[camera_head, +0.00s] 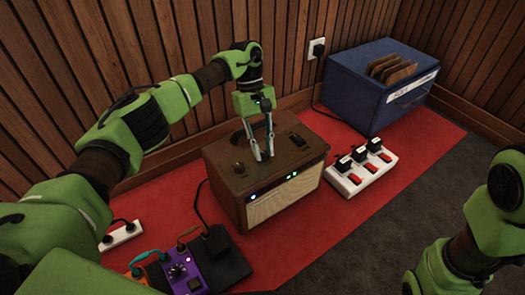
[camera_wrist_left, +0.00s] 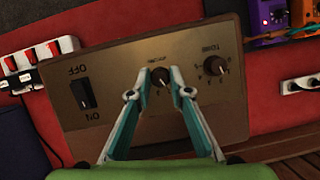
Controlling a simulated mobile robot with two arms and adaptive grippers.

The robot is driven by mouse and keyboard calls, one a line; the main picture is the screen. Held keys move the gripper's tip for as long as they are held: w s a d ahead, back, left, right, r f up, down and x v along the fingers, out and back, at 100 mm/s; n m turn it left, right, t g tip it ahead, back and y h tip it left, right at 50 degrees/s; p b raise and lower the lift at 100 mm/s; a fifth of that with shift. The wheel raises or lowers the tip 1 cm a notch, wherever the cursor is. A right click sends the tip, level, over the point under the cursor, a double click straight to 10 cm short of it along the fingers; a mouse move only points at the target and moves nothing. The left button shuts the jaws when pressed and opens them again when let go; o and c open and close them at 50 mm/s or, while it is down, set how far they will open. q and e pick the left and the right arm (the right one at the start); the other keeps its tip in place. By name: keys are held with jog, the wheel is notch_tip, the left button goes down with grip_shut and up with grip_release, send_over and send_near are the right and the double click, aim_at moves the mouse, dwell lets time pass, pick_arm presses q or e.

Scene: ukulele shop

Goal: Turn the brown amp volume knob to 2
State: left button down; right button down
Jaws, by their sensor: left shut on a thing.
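The brown amp (camera_head: 290,195) stands on the red mat, with its control panel on top. My left gripper (camera_head: 264,152) reaches down onto that panel from above. In the left wrist view its two fingertips (camera_wrist_left: 163,88) are closed around the volume knob (camera_wrist_left: 159,76), one on each side. A few scale marks show beside the knob, but the number its pointer faces cannot be read. The tone knob (camera_wrist_left: 215,65) sits beside it, free. The on/off switch (camera_wrist_left: 84,93) is on the panel's other side. My right arm shows at the right edge, its gripper out of view.
A white power strip (camera_head: 362,174) with red switches lies right of the amp. A blue box (camera_head: 375,90) stands behind it. A purple pedal (camera_head: 184,273) and an orange one are at the front left. Wood-panelled walls close off the back.

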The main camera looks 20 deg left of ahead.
pick_arm(q)
jog(key=shift+d+m, duration=0.1)
jog(key=shift+m, duration=0.4)
jog(key=c, duration=1.8)
grip_release()
jog(key=shift+c, duration=0.2)
jog(key=shift+w+r, duration=0.1)
jog(key=shift+r, duration=0.05)
jog(key=v, duration=0.7)
jog(key=shift+r, duration=0.1)
